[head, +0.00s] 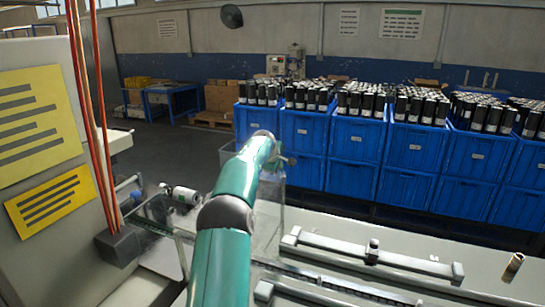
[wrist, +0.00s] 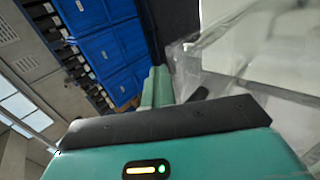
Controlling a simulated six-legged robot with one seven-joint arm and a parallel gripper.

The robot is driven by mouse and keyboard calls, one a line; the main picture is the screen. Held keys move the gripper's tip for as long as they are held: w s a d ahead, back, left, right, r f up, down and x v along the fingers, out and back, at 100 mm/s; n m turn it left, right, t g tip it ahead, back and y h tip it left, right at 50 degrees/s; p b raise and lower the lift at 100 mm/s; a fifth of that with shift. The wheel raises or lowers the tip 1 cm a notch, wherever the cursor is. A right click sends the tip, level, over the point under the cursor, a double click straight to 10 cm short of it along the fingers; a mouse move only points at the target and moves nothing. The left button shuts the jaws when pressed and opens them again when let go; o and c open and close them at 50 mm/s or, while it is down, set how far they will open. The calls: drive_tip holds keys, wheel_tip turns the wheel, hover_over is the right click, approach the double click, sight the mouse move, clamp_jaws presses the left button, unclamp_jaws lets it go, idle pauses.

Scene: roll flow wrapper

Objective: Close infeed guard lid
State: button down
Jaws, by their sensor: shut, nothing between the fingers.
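The infeed guard lid is a clear panel (head: 270,208) and stands raised just right of my arm in the head view. Its lower part is partly hidden behind my arm. In the wrist view the clear lid (wrist: 218,48) fills the upper right, tilted, with its near edge close to the fingers. My gripper (wrist: 158,76) is shut and empty, with its green fingers together beside the lid. I cannot tell whether they touch it. In the head view my arm hides most of the gripper.
Stacked blue crates (head: 355,140) full of dark cylinders stand behind the machine. A grey bar (head: 370,254) and a brown tube (head: 513,267) are on the machine bed at right. A cabinet with yellow labels (head: 38,115) and red cables is close on the left.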

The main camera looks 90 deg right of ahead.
drive_tip(key=w+v, duration=0.1)
drive_tip(key=v, duration=1.1)
drive_tip(key=w+d+r+m+g+h, duration=0.1)
drive_tip(key=w+r+m, duration=0.4)
drive_tip(key=w+m, duration=0.3)
drive_tip(key=w+d+r+m+h, duration=0.1)
drive_tip(key=w+r+m+h, duration=0.1)
drive_tip(key=w+r+m, duration=0.6)
drive_tip(key=s+d+f+m, duration=0.1)
drive_tip(key=s+d+f, duration=0.5)
drive_tip(key=f, duration=0.5)
drive_tip(key=shift+d+f+m, duration=0.15)
drive_tip(key=shift+d+m, duration=0.25)
drive_tip(key=shift+d, duration=0.7)
drive_tip(key=shift+s, duration=0.15)
drive_tip(key=shift+f, duration=0.15)
